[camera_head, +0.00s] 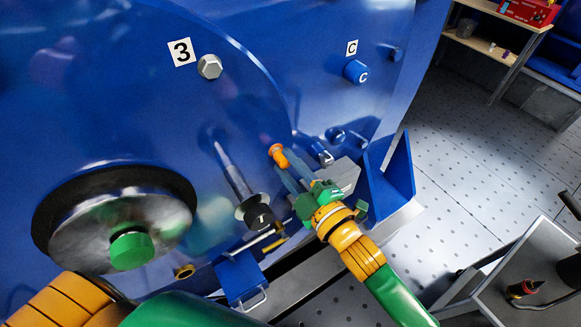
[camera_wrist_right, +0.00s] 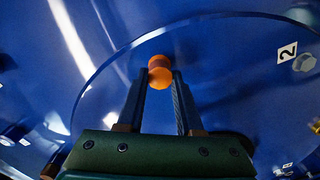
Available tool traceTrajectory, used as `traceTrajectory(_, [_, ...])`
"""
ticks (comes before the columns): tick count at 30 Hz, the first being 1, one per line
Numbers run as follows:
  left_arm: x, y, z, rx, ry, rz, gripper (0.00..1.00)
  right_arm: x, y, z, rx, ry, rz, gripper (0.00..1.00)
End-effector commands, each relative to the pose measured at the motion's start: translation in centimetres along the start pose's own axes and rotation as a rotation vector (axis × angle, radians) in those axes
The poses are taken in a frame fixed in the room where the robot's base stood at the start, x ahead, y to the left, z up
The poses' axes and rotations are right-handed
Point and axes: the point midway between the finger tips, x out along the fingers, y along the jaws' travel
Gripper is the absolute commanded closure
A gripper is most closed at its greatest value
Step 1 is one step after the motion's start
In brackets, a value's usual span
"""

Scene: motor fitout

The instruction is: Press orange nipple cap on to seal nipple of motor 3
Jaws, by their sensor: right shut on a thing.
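In the right wrist view, the cap (camera_wrist_right: 160,70) sits between the two fingertips (camera_wrist_right: 161,84), against a blue background. I cannot tell whether the cap touches the motor. I cannot make out the seal nipple. My left arm shows at the bottom left, but its gripper is not in view.
A dark-rimmed metal disc with a green hub (camera_head: 131,250) is at the left. A blue knob marked C (camera_head: 356,71) is at upper right. A grey cart (camera_head: 530,270) stands at lower right. Tiled floor is clear at right.

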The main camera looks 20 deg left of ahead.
Motion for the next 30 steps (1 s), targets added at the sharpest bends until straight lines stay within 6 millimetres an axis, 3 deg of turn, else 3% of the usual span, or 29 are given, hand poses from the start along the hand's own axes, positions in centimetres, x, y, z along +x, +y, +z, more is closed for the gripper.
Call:
traceTrajectory(10, [0.2, 0.0, 0.0, 0.0, 0.0, 0.0, 0.04, 0.8, 0.0, 0.0, 0.0, 0.0, 0.0, 1.0])
traceTrajectory(11, [0.2, 0.0, 0.0, 0.0, 0.0, 0.0, 0.04, 0.8, 0.0, 0.0, 0.0, 0.0, 0.0, 0.63])
traceTrajectory(15, [0.2, 0.0, 0.0, 0.0, 0.0, 0.0, 0.04, 0.8, 0.0, 0.0, 0.0, 0.0, 0.0, 0.3])
traceTrajectory(24, [0.2, 0.0, 0.0, 0.0, 0.0, 0.0, 0.04, 0.4, 0.0, 0.1, -0.001, -0.001, -0.001, 0.3])
traceTrajectory(30, [0.5, 0.0, 0.1, 0.0, 0.0, 0.0, 0.04, -3.6, -0.1, 0.1, -0.002, -0.002, -0.001, 0.3])
